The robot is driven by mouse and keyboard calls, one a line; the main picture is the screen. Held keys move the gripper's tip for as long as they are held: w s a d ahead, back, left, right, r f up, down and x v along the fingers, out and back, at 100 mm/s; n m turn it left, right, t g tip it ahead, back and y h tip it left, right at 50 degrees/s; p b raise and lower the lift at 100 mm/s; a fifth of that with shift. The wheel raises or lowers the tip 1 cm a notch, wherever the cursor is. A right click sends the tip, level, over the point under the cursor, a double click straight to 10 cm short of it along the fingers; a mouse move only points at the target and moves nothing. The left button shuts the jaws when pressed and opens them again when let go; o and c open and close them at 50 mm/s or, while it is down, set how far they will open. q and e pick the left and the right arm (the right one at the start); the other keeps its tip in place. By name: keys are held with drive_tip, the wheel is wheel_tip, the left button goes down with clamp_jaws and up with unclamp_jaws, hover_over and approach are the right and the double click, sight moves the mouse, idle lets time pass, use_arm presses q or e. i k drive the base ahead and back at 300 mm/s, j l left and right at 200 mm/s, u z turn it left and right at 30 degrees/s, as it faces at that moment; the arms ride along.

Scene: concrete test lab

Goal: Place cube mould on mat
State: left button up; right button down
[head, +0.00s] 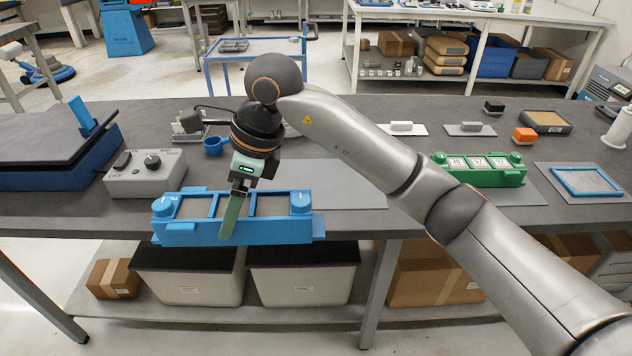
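A blue cube mould (280,232) with open square compartments and round knobs at its ends shows at the table's front edge, covering part of that edge. My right gripper (232,214) points down at its middle. One greenish finger lies in front of the mould's front wall; the other finger is hidden. The gripper looks shut on the mould; whether the mould is clear of the table is hard to tell. A flat grey mat (345,186) lies behind and right of the mould, partly hidden by it. My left gripper is not in view.
A green mould (480,172) with labelled cubes stands on the right, beside a blue-framed tray (585,181). A grey control box (146,173) stands left, a blue cup (213,146) behind the blue mould. My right arm crosses the table's middle.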

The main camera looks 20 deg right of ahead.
sight(317, 180)
drive_tip(key=i+l, duration=0.2)
drive_tip(key=i, duration=0.3)
drive_tip(key=i+l, duration=0.2)
drive_tip(key=i, duration=0.25)
